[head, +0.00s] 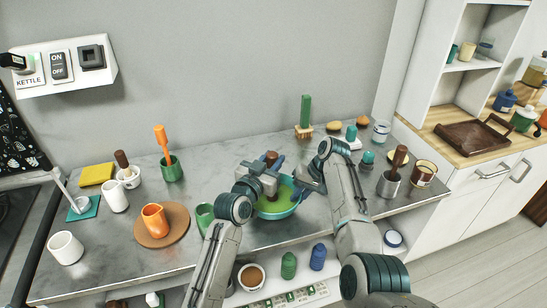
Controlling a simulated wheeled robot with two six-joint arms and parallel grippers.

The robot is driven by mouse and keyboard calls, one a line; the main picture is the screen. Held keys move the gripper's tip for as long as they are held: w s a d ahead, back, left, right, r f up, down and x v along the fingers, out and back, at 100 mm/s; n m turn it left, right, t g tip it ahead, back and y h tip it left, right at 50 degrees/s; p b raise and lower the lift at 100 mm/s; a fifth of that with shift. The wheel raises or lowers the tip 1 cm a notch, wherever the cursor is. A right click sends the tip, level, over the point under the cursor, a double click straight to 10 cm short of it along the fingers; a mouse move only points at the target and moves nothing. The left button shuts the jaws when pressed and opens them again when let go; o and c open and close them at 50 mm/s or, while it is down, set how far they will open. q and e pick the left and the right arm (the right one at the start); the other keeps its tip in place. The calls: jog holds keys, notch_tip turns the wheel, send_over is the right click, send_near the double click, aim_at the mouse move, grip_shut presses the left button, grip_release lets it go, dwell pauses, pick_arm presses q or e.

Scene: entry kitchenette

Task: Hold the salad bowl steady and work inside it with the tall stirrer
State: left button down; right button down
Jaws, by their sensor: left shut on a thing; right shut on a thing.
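The teal salad bowl (284,211), with green contents, stands on the grey counter near its front edge. My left gripper (268,176) is above the bowl's back left part, shut on the tall stirrer. My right gripper (304,186) is at the bowl's right rim, shut on the bowl; the exact contact is hard to see.
A green cup (205,216) stands close left of the bowl. An orange jug (155,220) sits on a round brown board (176,226). A metal cup (387,186) with a brown-handled tool stands right of my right arm. Bare counter lies behind the bowl's left side.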

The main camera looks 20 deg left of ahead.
pick_arm(q)
jog(key=shift+s+d, duration=0.2)
pick_arm(e)
jog(key=shift+d+f, duration=0.1)
jog(key=shift+f, duration=0.05)
pick_arm(q)
jog(key=shift+r, duration=3.95)
jog(key=shift+r, duration=0.1)
jog(key=shift+r, duration=2.15)
jog(key=shift+w+f, duration=0.1)
jog(key=shift+w, duration=0.05)
pick_arm(e)
jog(key=c, duration=1.4)
grip_release()
jog(key=shift+w, duration=0.1)
